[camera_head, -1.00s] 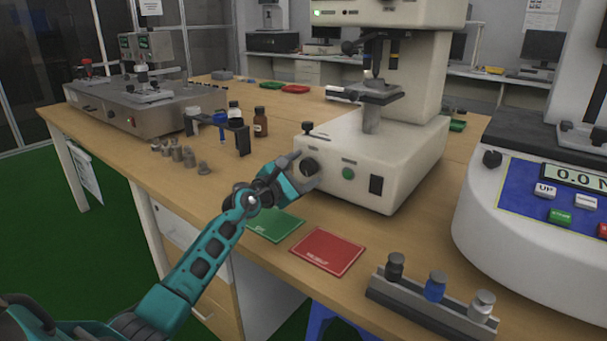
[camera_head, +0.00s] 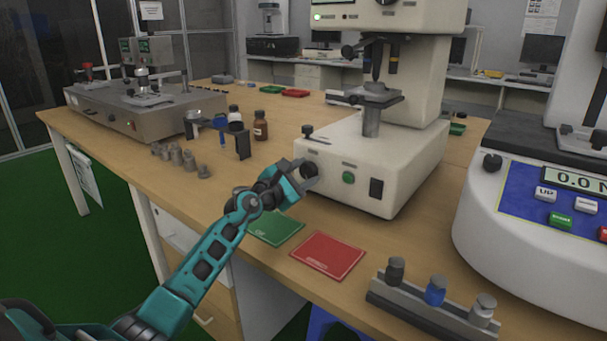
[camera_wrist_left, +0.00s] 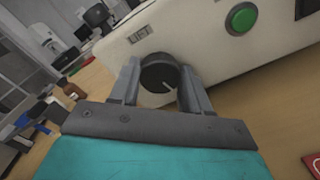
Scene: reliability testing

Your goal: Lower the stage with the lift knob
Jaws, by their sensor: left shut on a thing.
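The lift knob (camera_head: 309,170) is a round black dial on the front of the white machine (camera_head: 345,165). In the left wrist view the lift knob (camera_wrist_left: 158,74) carries a pale pointer line, and a LIFT label sits above it. My left gripper (camera_head: 297,174) is at the knob. In the wrist view its two fingers (camera_wrist_left: 160,84) lie on either side of the knob, shut on it. The dark stage (camera_head: 374,97) stands on a grey post above the machine's base, under the objective. My right gripper is not in view.
A green button (camera_head: 348,177) and a black switch (camera_head: 376,188) are right of the knob. Green (camera_head: 274,228) and red (camera_head: 327,255) mats lie in front. Another tester (camera_head: 540,215) fills the right side.

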